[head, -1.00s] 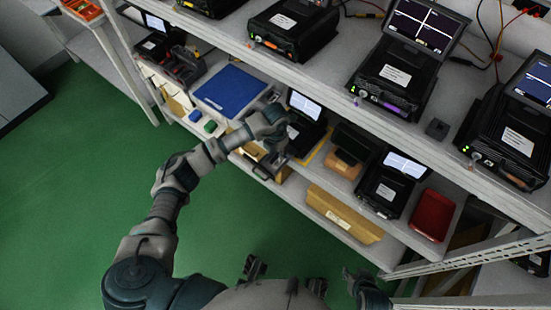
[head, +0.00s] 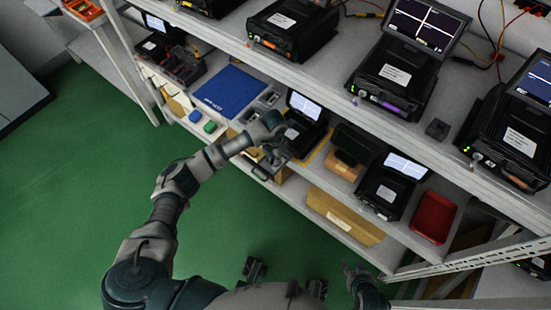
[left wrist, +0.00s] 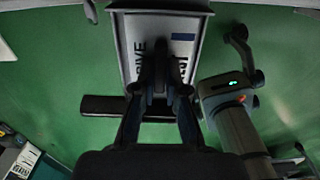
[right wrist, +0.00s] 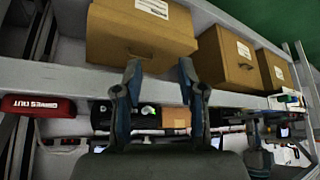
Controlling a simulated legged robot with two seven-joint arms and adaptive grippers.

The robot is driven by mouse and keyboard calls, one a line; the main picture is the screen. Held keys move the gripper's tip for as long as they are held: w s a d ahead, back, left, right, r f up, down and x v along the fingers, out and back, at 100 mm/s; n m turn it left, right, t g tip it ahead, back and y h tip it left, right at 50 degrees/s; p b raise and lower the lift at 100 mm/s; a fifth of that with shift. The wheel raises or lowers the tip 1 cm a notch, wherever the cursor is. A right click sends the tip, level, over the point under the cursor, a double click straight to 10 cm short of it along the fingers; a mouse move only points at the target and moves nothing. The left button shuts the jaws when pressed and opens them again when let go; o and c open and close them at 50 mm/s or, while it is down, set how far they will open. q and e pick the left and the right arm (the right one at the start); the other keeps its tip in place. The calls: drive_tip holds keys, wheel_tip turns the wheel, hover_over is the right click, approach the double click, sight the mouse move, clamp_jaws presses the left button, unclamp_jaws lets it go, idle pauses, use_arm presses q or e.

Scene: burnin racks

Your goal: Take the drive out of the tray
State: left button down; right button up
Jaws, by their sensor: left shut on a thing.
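The drive (left wrist: 180,52) is a pale block with a white label reading "DRIVE" and a dark blue patch. It shows in the left wrist view in the extended tray (left wrist: 118,60), whose dark handle bar crosses at the front. My left gripper (left wrist: 162,85) is shut on the drive and its fingers cover part of the label. In the head view my left gripper (head: 270,152) is over the tray (head: 268,170) in front of a black unit with a lit screen (head: 305,106); the drive is mostly hidden there. My right gripper (right wrist: 160,75) is open and empty, and its hand (head: 358,280) is low right.
The blue mat (head: 228,90) lies left of the unit on the lower shelf. A red bin (head: 433,215) and another black unit (head: 390,185) stand to the right. The upper shelf edge (head: 340,88) overhangs behind. Cardboard boxes (right wrist: 130,45) are near my right gripper. The green floor is clear.

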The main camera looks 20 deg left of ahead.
use_arm(q)
drive_tip(key=shift+a+r, duration=0.1)
drive_tip(key=shift+r, duration=0.1)
drive_tip(key=r, duration=0.2)
drive_tip(key=r+p, duration=0.1)
drive_tip(key=shift+a+r, duration=0.25)
drive_tip(key=s, duration=0.2)
drive_tip(key=s+a+p, duration=0.1)
drive_tip(key=s, duration=0.2)
drive_tip(key=shift+s+a+r, duration=0.2)
drive_tip(key=shift+s+a, duration=0.2)
drive_tip(key=s+a+r+p, duration=0.3)
drive_tip(key=s+r, duration=0.1)
drive_tip(key=s, duration=0.5)
drive_tip(key=shift+s+p, duration=0.15)
drive_tip(key=shift+p, duration=0.25)
use_arm(e)
drive_tip(key=s+d+f+g+h, duration=0.1)
drive_tip(key=s+g, duration=0.2)
drive_tip(key=s, duration=0.2)
drive_tip(key=shift+s+d+f+g, duration=0.25)
drive_tip(key=shift+d+f+g, duration=0.05)
drive_tip(key=shift+d+f, duration=0.05)
use_arm(q)
drive_tip(key=shift+a, duration=0.1)
